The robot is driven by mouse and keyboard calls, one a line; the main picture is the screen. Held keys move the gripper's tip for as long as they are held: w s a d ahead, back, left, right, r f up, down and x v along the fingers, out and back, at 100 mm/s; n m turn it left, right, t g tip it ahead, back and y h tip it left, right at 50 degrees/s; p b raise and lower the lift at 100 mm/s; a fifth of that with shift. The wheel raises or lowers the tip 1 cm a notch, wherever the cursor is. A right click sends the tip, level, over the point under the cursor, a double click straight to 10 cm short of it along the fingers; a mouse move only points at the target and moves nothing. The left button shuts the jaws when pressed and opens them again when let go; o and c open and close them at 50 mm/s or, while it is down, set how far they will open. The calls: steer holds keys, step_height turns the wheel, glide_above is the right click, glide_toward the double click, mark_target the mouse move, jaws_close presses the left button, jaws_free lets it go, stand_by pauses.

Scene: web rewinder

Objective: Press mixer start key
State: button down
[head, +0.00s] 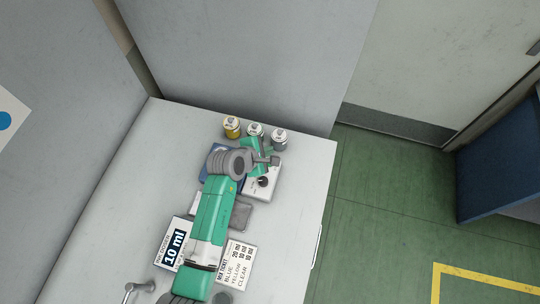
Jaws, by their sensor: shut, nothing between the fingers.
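A white boxy device (259,192) with a dark round knob-like part (263,182) stands on the bench, right of my green arm. It looks like the mixer. I cannot make out a start key, as my arm and gripper hide part of the device. My gripper (273,160) is at the device's far end, just in front of the bottles, and appears shut and empty. Whether it touches the device I cannot tell.
Three small bottles stand behind my gripper: a yellow one (232,128) and two greyish ones (256,130) (280,139). A blue item (212,174) and a grey flat tray (236,215) lie by my arm. The bench's left side is clear.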

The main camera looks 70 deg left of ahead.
step_height(320, 180, down, 4)
steer(key=b, duration=0.3)
steer(key=shift+f+b, duration=0.1)
steer(key=shift+b, duration=0.3)
steer(key=shift+f+b, duration=0.35)
steer(key=shift+f, duration=0.65)
stand_by(0.6)
steer(key=shift+f, duration=0.45)
